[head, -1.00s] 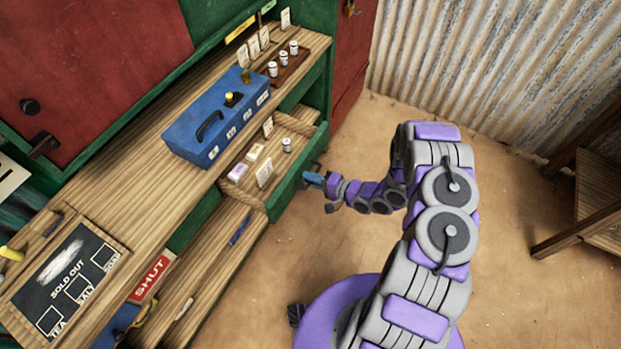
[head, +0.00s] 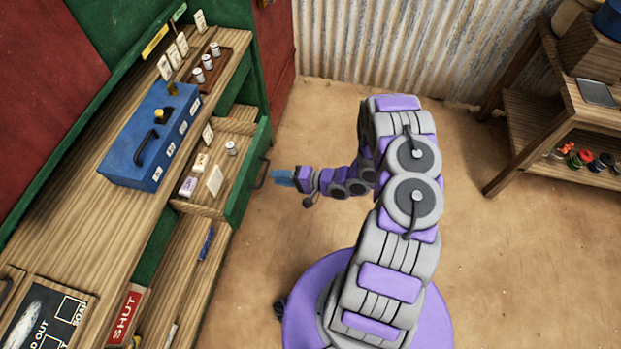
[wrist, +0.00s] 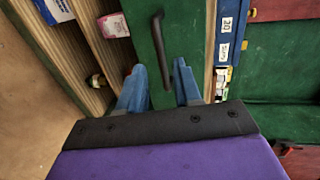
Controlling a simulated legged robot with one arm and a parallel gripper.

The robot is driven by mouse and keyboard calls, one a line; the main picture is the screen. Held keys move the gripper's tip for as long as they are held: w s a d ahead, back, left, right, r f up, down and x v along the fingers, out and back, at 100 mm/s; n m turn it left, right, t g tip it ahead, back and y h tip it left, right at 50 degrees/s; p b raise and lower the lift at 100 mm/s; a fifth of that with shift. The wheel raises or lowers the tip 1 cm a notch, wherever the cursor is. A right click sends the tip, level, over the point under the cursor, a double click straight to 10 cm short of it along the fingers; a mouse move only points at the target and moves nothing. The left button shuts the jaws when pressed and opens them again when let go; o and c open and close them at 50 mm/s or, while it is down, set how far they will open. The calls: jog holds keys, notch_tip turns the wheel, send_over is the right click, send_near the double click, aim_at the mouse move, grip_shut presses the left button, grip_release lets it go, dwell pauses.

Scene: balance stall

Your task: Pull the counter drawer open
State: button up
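The counter drawer (head: 248,174) stands pulled out from under the counter, its green front facing right in the head view. Inside it are small packets, cards and a jar. Its dark bar handle (head: 263,173) is on the green front. My gripper (head: 277,177) is just to the right of the handle, apart from it. The handle (wrist: 161,48) shows beyond the fingertips, against the green drawer front (wrist: 180,28).
A blue cash box (head: 150,140) and a small rack of jars (head: 215,65) stand on the wooden counter (head: 75,200). A shelf unit (head: 545,110) stands at right. The dirt floor (head: 500,260) between is clear.

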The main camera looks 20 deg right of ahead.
jog(key=p+v, duration=0.1)
jog(key=v, duration=1)
jog(key=shift+d+f, duration=0.1)
jog(key=shift+f, duration=0.05)
jog(key=w+d+r+n+g+h, duration=0.1)
jog(key=w+d+r+n+h, duration=0.1)
jog(key=w+d+h, duration=0.4)
jog(key=w+d+r+n+g+h, duration=0.15)
jog(key=d+h, duration=0.25)
jog(key=d, duration=0.4)
jog(key=s+d+r+g+h, duration=0.1)
jog(key=d+r+h, duration=0.15)
jog(key=r, duration=0.55)
jog(key=s+d+r+g+h, duration=0.15)
jog(key=r+h, duration=0.25)
jog(key=r, duration=0.5)
jog(key=s+a+r+g, duration=0.2)
jog(key=s+a+r, duration=0.5)
jog(key=s+r, duration=0.25)
jog(key=s+a+r+n+g+y, duration=0.2)
jog(key=s+a, duration=0.8)
jog(key=s, duration=0.1)
jog(key=s+a+r+n+g+y, duration=0.2)
jog(key=s+a+r, duration=0.1)
jog(key=s+a, duration=0.7)
jog(key=shift+s+a+r, duration=0.15)
jog(key=shift+s, duration=0.35)
